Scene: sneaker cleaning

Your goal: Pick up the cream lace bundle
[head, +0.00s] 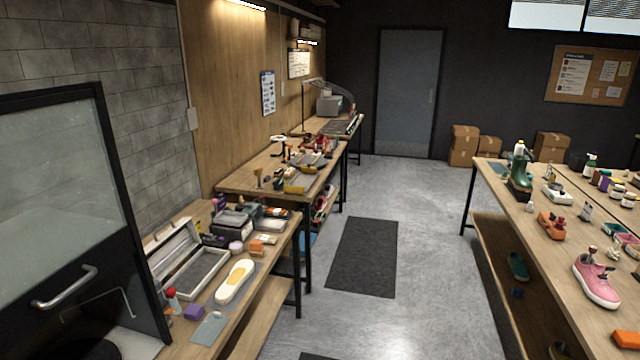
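I cannot make out a cream lace bundle for certain; many items on the benches are too small to tell apart. The right table (487,205) bears a pink sneaker (597,281), a green boot (520,175) and an orange item (551,225). Neither of my grippers is in view.
A dark glass-fronted cabinet (135,250) stands at the near left. A tool-covered bench (235,184) is beyond the near left bench. The grey floor between the benches is clear, with a dark mat (363,258). Cardboard boxes (464,146) stand by the back wall, right of a door (408,92).

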